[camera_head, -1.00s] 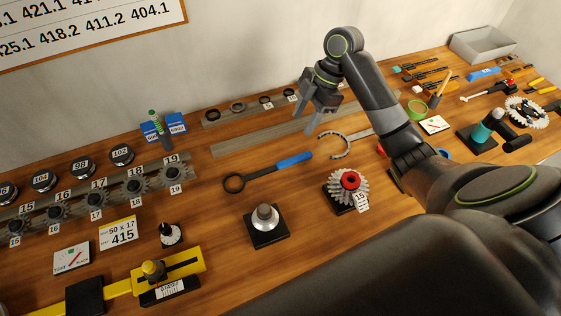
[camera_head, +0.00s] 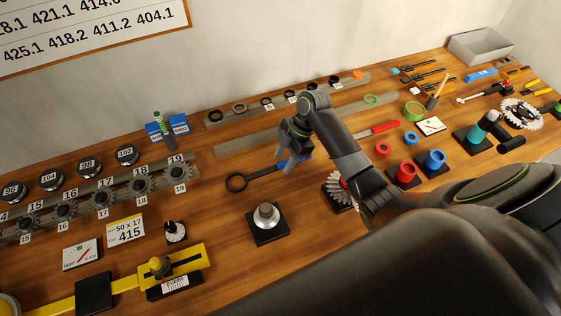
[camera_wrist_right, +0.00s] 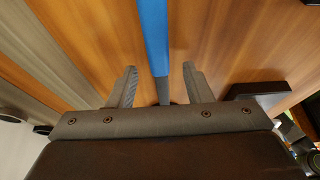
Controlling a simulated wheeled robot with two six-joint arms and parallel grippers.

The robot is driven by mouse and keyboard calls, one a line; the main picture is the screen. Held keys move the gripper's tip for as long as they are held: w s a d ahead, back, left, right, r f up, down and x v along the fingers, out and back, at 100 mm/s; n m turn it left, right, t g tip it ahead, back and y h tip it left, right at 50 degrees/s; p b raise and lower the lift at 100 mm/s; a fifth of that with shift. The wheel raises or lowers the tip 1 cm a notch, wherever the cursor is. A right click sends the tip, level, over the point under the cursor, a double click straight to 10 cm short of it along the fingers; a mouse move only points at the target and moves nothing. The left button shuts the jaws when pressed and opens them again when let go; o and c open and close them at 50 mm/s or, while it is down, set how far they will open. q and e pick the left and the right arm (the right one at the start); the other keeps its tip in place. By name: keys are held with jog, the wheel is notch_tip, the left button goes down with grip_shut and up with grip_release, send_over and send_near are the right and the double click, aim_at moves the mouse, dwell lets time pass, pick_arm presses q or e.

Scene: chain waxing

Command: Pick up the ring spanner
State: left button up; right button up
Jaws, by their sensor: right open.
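The ring spanner lies on the wooden bench in the head view, with a dark ring (camera_head: 236,182) at its left end and a blue handle pointing right. My right gripper (camera_head: 287,166) is over the handle and partly hides it. In the right wrist view, the blue handle (camera_wrist_right: 153,35) runs between the two fingers of my open right gripper (camera_wrist_right: 160,80), with a gap on each side. I cannot tell how far the fingertips are above the bench. My left gripper is not in view.
A dark stand with a silver cone (camera_head: 266,218) is in front of the spanner. A toothed sprocket (camera_head: 337,190) is partly behind my right arm. A grey rail (camera_head: 240,143) runs behind the spanner. Red cups (camera_head: 403,175) and blue cups (camera_head: 433,163) stand to the right.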

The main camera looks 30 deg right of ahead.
jog(key=shift+a+f, duration=0.15)
jog(key=shift+f, duration=0.1)
jog(key=shift+f, duration=0.1)
grip_shut()
dwell(0.4)
